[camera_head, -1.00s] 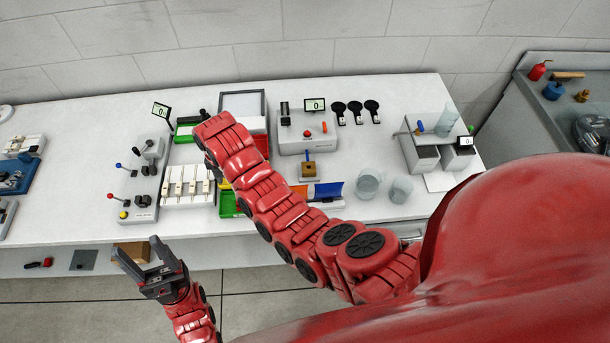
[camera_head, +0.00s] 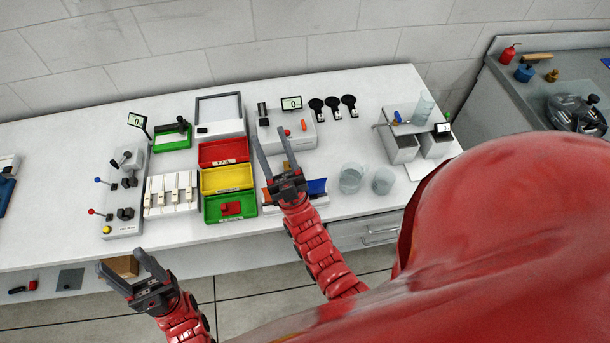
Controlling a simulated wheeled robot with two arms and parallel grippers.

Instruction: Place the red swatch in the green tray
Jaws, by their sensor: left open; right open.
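The red swatch (camera_head: 231,209) lies inside the green tray (camera_head: 250,221), the nearest of three stacked-in-a-row coloured trays. My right gripper (camera_head: 272,146) is open and empty, up and to the right of the green tray, in front of the grey device with the small display. My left gripper (camera_head: 121,260) is open and empty, low at the left in front of the bench edge.
A yellow tray (camera_head: 247,179) and a red tray (camera_head: 241,151) stand behind the green one. A white rack (camera_head: 157,205) and a lever panel (camera_head: 121,221) are to the left. Two glass beakers (camera_head: 350,178) stand to the right.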

